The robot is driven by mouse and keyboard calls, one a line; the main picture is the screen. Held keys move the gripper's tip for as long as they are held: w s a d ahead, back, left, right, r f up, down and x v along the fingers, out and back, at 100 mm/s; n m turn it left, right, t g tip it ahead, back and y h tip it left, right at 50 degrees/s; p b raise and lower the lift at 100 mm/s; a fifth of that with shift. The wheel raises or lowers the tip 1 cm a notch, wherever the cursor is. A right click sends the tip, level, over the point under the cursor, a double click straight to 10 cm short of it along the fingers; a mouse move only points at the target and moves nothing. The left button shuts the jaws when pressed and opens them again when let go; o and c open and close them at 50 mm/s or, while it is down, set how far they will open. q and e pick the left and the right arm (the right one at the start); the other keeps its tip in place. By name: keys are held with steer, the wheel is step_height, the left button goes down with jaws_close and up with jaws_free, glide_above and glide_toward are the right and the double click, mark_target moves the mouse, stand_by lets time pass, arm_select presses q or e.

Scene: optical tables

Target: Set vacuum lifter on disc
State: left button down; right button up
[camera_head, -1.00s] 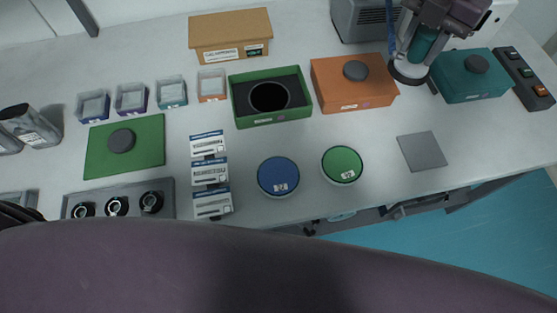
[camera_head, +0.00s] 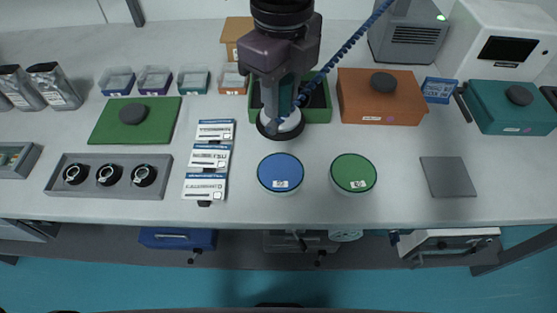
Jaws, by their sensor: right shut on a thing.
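My right gripper (camera_head: 280,72) comes down from the top of the view, shut on the vacuum lifter. My left gripper is not in view.
An orange lidded box (camera_head: 358,105) stands just right of the green box, a teal one (camera_head: 500,123) farther right. A blue round container (camera_head: 280,172) and a green one (camera_head: 353,173) stand in front. Label cards (camera_head: 208,158) lie to the left. A grey square plate (camera_head: 448,177) lies front right.

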steer(key=shift+f, duration=7.3)
steer(key=shift+f, duration=0.15)
steer(key=o, duration=1.1)
